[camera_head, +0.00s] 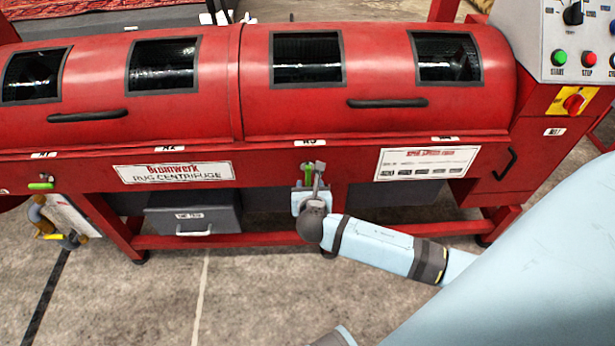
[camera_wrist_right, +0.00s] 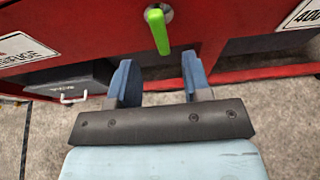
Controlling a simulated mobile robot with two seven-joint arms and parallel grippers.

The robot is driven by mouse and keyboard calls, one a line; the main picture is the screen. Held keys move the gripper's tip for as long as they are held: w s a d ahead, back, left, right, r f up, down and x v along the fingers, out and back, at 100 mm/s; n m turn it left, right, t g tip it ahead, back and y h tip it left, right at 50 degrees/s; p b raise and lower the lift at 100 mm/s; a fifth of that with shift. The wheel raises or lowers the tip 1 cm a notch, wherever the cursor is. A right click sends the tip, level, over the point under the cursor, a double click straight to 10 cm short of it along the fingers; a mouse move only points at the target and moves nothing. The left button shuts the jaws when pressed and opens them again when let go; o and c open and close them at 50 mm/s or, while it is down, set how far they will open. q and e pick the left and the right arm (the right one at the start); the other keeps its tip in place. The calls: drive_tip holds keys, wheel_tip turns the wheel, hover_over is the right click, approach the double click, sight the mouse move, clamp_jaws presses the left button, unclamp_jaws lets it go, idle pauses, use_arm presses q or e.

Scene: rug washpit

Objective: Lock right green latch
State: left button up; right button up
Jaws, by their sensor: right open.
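The right green latch (camera_head: 305,170) is on the front of the red rug centrifuge (camera_head: 265,180), below the R3 label. In the right wrist view the green latch (camera_wrist_right: 157,32) hangs down from a round metal pivot, slightly tilted. My right gripper (camera_head: 312,176) is at the latch in the head view and partly covers it. In the right wrist view my right gripper (camera_wrist_right: 158,82) is open, with nothing between its fingers. The latch's lower end is just beyond the fingertips, roughly centred between them. My left gripper is not in view.
A second green latch (camera_head: 41,186) sits at the machine's left, lying about level. A grey drawer box (camera_head: 193,215) is under the machine, left of my gripper. A control panel (camera_head: 575,45) stands at the upper right. Grey floor in front is clear.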

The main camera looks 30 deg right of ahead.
sight(308, 175)
drive_tip(key=b+x, duration=0.1)
drive_tip(key=x, duration=0.7)
drive_tip(key=shift+w+d+f+b, duration=0.1)
drive_tip(key=shift+b, duration=0.3)
clamp_jaws()
